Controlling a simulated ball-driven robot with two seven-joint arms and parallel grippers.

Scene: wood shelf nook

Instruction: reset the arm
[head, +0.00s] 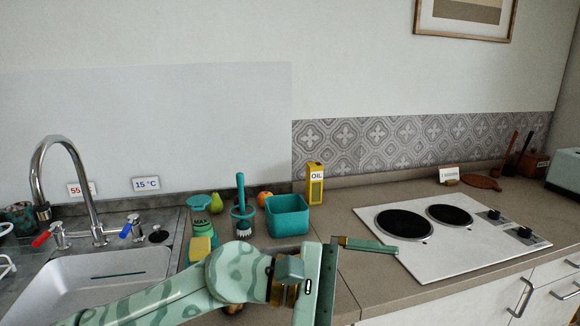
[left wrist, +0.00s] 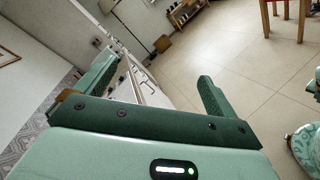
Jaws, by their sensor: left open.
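My left arm reaches in from the lower left of the head view, over the front of the counter. Its gripper stands to the right of the teal bin and in front of the hob, with one finger (head: 368,245) showing, pointing right. The other finger is not visible there. In the left wrist view the left gripper (left wrist: 155,72) has its two fingers wide apart with nothing between them.
Sink tap (head: 70,180), soap dispenser (head: 199,215), brush (head: 241,205), teal bin (head: 288,215) and yellow oil carton (head: 315,186) stand along the counter. The hob (head: 455,235) lies right. The counter between bin and hob is clear. The wrist view shows open tiled floor (left wrist: 235,50).

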